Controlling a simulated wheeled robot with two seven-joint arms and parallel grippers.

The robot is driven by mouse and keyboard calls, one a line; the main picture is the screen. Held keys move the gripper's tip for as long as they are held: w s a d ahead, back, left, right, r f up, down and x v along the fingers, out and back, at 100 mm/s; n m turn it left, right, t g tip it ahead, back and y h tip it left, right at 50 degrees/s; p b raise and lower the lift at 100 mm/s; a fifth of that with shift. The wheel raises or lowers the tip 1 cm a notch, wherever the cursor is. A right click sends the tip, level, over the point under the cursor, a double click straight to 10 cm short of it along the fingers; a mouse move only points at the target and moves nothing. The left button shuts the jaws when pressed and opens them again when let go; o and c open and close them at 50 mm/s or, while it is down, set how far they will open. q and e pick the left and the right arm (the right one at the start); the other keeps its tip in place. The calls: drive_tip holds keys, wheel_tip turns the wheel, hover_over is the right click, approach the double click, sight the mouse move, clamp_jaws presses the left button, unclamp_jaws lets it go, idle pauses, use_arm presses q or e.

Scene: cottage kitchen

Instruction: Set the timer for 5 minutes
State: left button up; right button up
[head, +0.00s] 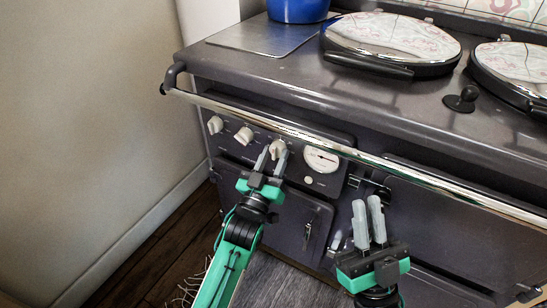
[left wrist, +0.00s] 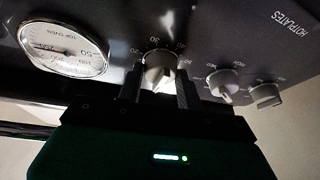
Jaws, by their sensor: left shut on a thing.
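The timer knob (head: 278,148) is the pale knob nearest the round gauge on the dark front panel of the range cooker. In the left wrist view the knob (left wrist: 158,72) has numbers such as 20, 30 and 40 printed around it. My left gripper (head: 270,158) is shut on this knob, one finger on each side, and the fingers also show in the left wrist view (left wrist: 157,90). The exact setting cannot be read. My right gripper (head: 367,204) is empty, its fingers slightly apart, in front of the cooker to the right.
Two more knobs (head: 243,134) sit left of the timer knob. The round top oven gauge (head: 321,160) is to its right. A chrome rail (head: 300,132) runs along the cooker front above the panel. A blue pot (head: 297,10) stands on top.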

use_arm(q)
drive_tip(key=m+h+p, duration=0.2)
drive_tip(key=m, duration=0.2)
drive_tip(key=shift+a+r+g, duration=0.1)
drive_tip(key=shift+g, duration=0.3)
drive_tip(key=m+g+h+p, duration=0.1)
drive_tip(key=m+h+p, duration=0.1)
drive_tip(key=m, duration=0.1)
drive_tip(key=shift+w+m, duration=0.1)
drive_tip(key=shift+m, duration=0.2)
use_arm(e)
drive_tip(key=a+f+g, duration=0.2)
drive_tip(key=f+g, duration=0.4)
drive_tip(key=f, duration=0.3)
drive_tip(key=a+f+g+h, duration=0.1)
drive_tip(key=a+f+g, duration=0.2)
drive_tip(key=f+g, duration=0.3)
wheel_tip(320, 180, down, 3)
drive_tip(key=shift+s+a+f, duration=0.15)
drive_tip(key=shift+s+a, duration=0.15)
use_arm(q)
drive_tip(key=o, duration=1)
drive_tip(key=shift+a, duration=0.1)
